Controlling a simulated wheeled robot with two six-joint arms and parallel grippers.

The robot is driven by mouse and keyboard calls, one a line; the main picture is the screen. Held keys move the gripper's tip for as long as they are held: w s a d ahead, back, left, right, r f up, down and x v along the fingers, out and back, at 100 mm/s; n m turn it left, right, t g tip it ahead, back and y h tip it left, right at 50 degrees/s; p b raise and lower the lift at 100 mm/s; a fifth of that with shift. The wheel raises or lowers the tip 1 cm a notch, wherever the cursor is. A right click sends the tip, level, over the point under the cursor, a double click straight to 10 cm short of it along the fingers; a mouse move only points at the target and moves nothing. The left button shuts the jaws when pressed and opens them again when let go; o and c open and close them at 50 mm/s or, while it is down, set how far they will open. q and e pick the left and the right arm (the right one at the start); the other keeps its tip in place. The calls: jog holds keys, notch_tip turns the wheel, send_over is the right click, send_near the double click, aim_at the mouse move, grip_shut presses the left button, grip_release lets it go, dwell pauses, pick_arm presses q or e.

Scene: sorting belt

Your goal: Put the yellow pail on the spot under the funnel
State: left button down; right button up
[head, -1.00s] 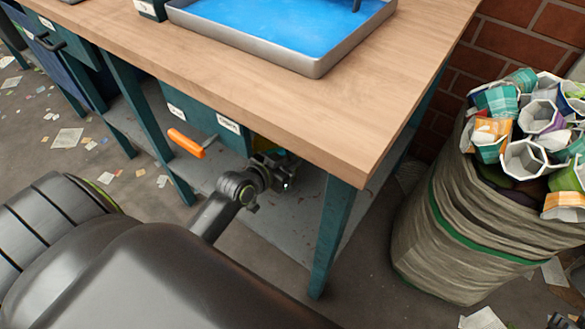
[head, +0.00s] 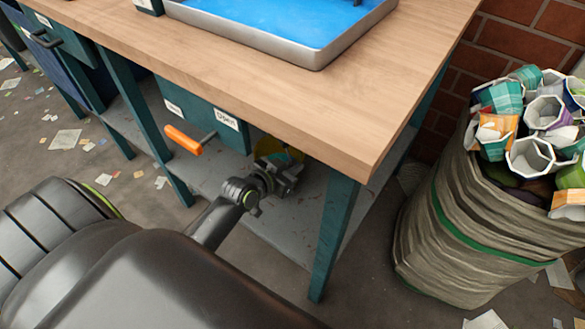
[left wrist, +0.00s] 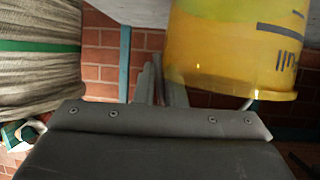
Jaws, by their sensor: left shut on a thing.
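The yellow pail (head: 270,148) is partly visible under the table, behind my left gripper (head: 284,174). In the left wrist view the translucent yellow pail (left wrist: 225,50) fills the upper right, with dark markings on its side. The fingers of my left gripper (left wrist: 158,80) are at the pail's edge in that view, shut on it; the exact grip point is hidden. The funnel and the spot under it cannot be made out. A teal box (head: 195,110) labelled "Open", with an orange-handled lever (head: 184,141), hangs under the tabletop. My right gripper is out of view.
The wooden tabletop (head: 300,105) is above my gripper, with a blue-bottomed tray (head: 318,55) on it. A teal table leg (head: 333,235) stands right of my gripper. A grey lower shelf (head: 275,228) lies below. A sack (head: 445,235) of paper cups stands at right.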

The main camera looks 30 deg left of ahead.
pick_arm(q)
jog(key=shift+r, duration=0.1)
dwell(0.3)
jog(key=c, duration=1.9)
grip_release()
jog(key=shift+f, duration=0.3)
jog(key=o, duration=0.4)
